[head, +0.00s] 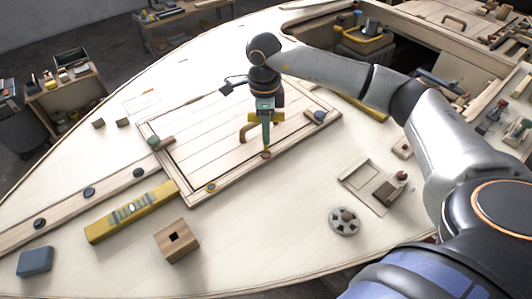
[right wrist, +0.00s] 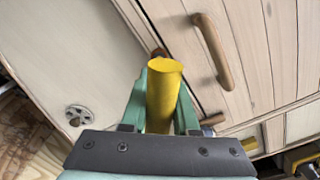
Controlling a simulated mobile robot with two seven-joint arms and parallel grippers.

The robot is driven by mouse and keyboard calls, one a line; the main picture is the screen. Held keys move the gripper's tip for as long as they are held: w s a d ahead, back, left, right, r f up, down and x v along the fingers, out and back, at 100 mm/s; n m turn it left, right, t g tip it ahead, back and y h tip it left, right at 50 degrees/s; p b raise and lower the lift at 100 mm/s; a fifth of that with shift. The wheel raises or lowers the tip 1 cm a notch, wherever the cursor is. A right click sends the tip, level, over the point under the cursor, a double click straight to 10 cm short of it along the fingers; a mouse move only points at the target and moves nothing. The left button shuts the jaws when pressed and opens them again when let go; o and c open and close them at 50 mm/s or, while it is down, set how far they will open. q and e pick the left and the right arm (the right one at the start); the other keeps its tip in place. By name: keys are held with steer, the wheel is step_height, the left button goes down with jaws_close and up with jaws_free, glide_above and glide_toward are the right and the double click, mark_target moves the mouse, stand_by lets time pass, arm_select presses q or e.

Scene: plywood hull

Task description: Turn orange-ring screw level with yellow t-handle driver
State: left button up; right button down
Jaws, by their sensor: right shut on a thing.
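My right gripper (head: 266,140) points down over the near edge of the framed plank hatch (head: 205,122). Its green fingers are shut on the yellow T-handle driver (head: 251,118). In the right wrist view the yellow handle (right wrist: 164,95) fills the space between the fingers (right wrist: 163,100). An orange-brown spot, probably the orange-ring screw (head: 266,155), shows on the hatch frame right below the fingers. The driver's tip and the screw's height are hidden, so I cannot tell if they touch. My left gripper is not in view.
A brown handle (head: 249,130) stands on the hatch; it also shows in the right wrist view (right wrist: 212,50). Another ringed screw (head: 211,187) sits at the near corner. A yellow level (head: 130,212), wooden block (head: 176,241) and grey wheel (head: 344,221) lie nearer. The deck's front middle is clear.

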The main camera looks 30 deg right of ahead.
steer(key=shift+r+p, duration=1.45)
steer(key=shift+r, duration=0.65)
steer(key=shift+f, duration=0.1)
